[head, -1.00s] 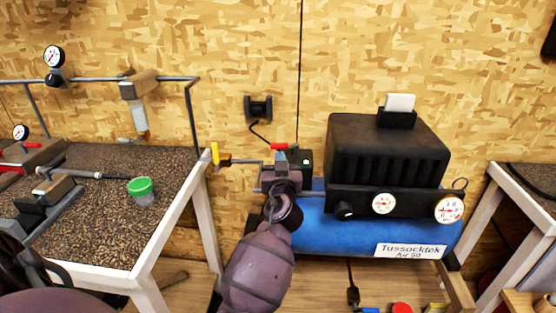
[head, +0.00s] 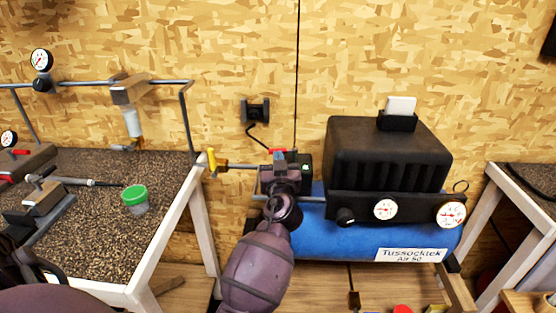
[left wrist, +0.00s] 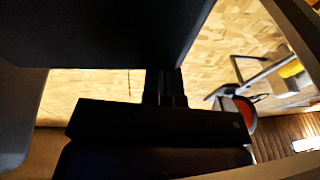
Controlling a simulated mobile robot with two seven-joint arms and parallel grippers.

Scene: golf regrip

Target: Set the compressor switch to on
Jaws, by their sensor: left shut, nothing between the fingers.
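The compressor has a blue tank (head: 325,238) labelled "Tussocktek Air 50" and a black ribbed cover (head: 388,155). A small black box (head: 306,165) with a green spot stands at the tank's left end, with a red part (head: 278,151) beside its top. My left gripper (head: 284,168) is in front of this box and covers much of it. In the left wrist view its fingers (left wrist: 165,88) look dark and closed together, with nothing between them. I cannot tell whether they touch the box. The switch and its setting cannot be made out. My right gripper is out of view.
A yellow-handled valve (head: 212,160) sits on the pipe left of the compressor. A workbench (head: 90,215) with a green-lidded cup (head: 135,199) is at left. Gauges (head: 385,209) and a black knob (head: 345,216) are on the compressor's front. A wall outlet (head: 255,110) is behind.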

